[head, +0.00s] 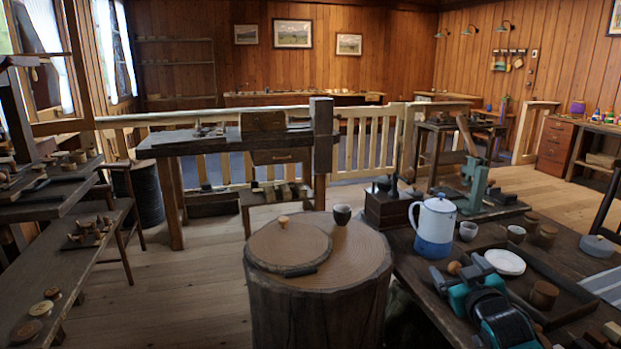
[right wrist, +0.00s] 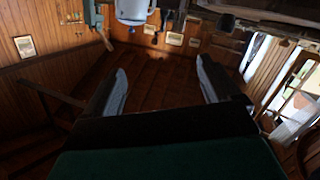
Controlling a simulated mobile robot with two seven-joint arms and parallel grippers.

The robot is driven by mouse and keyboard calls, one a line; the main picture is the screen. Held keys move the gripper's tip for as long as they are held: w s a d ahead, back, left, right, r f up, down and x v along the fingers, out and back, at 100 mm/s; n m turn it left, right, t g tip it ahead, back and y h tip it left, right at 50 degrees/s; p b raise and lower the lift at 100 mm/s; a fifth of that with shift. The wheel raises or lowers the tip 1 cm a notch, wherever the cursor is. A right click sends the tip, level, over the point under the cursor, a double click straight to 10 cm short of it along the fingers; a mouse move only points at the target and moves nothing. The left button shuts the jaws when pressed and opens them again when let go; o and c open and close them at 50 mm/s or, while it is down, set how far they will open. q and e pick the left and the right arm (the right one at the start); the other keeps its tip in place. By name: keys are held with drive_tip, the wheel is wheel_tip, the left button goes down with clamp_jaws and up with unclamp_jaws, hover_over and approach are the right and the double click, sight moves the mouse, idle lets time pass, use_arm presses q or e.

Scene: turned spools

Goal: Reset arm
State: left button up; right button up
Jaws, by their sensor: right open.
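My right gripper (head: 461,270) is at the lower right of the head view, over the near edge of the dark workbench (head: 410,262). Its two fingers also show in the right wrist view (right wrist: 162,78), spread apart with nothing between them. A small brown rounded piece (head: 454,267) appears close to the fingertips in the head view; whether it touches them I cannot tell. A blue and white enamel pot (head: 434,230) stands just beyond the gripper and shows at the top of the wrist view (right wrist: 132,10). My left gripper is not in the head view.
A white plate (head: 505,262), a wooden tray (head: 560,285) and several cups and wooden pieces crowd the bench. The tree-stump table (head: 365,262) holds a round board (head: 290,250) with a small knob-like piece (head: 283,222), and a dark cup (head: 342,214).

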drive_tip(key=s+a+f+g+y, duration=0.1)
drive_tip(key=s+a+f+g, duration=0.1)
drive_tip(key=s+a+f, duration=0.2)
drive_tip(key=s+a+f+g, duration=0.2)
drive_tip(key=s+a+f, duration=0.3)
drive_tip(key=s+f, duration=0.5)
drive_tip(key=s+a+f+g+y, duration=0.1)
drive_tip(key=s+a+f, duration=0.3)
drive_tip(key=s, duration=1.5)
wheel_tip(320, 180, down, 3)
drive_tip(key=shift+a+r+m+g+y, duration=0.1)
drive_tip(key=shift+a+m+g+y, duration=0.05)
drive_tip(key=shift+m+g+y, duration=0.2)
drive_tip(key=shift+c, duration=0.2)
